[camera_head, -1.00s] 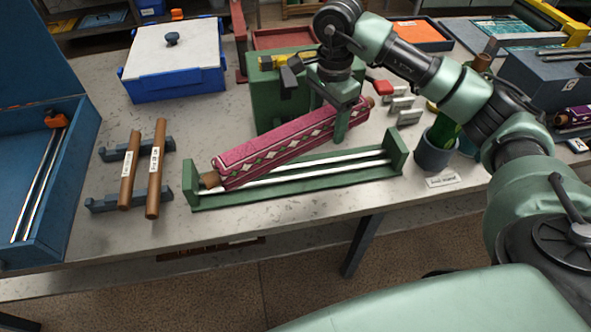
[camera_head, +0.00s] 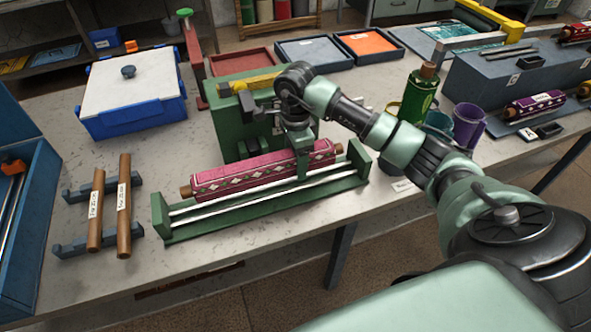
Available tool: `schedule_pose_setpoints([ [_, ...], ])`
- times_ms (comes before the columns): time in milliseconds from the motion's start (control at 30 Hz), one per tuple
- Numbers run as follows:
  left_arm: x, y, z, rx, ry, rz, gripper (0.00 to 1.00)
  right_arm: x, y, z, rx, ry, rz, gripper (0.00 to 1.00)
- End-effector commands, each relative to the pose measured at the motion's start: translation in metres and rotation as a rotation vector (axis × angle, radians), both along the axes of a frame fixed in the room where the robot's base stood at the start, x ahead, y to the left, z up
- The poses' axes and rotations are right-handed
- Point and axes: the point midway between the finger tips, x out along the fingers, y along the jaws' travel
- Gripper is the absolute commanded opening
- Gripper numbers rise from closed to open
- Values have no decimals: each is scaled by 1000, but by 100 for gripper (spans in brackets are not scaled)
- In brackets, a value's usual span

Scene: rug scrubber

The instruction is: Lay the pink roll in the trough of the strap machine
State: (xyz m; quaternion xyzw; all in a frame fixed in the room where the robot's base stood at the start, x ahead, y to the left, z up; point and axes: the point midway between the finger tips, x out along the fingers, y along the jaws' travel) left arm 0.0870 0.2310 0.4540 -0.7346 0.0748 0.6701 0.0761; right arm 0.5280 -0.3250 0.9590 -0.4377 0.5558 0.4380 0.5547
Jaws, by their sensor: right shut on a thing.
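The pink roll (camera_head: 235,178) has a white diamond pattern and brown core ends. My right gripper (camera_head: 302,168) is shut on it, right of its middle, from above. The green strap machine (camera_head: 228,138) has a yellow part on top. Its trough (camera_head: 265,217), with pale rods between two upright end plates, lies in front. The roll runs nearly parallel to the trough, its ends between the end plates in the picture. It shows above and behind the rods; I cannot tell whether it touches them. My left gripper is not in view.
Two labelled brown rods (camera_head: 124,205) rest on grey-blue holders at left. A blue box with a white lid (camera_head: 130,90) stands behind them. A green bottle (camera_head: 417,95) and a purple cup (camera_head: 468,127) stand at right.

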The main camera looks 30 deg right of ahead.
Motion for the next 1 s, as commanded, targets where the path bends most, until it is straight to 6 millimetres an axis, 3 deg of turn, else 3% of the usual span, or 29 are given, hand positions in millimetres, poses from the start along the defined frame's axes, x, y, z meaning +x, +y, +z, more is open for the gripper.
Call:
schedule_pose_setpoints([
  [267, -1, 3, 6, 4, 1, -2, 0, 1, 1, -17, 4, -2, 0, 0],
  [500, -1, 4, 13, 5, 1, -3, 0, 1, 1, -48, 3, -3, 0, 0],
  [700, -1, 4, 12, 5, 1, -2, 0, 2, 1, -50, 3, -6, 1, 0],
  [733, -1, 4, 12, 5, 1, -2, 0, 0, 0, -52, 1, -1, 1, 67],
  [800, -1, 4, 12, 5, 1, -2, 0, 0, 0, -52, 1, -1, 1, 83],
  [1000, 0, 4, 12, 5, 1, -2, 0, 0, 0, -52, 1, -1, 1, 83],
])
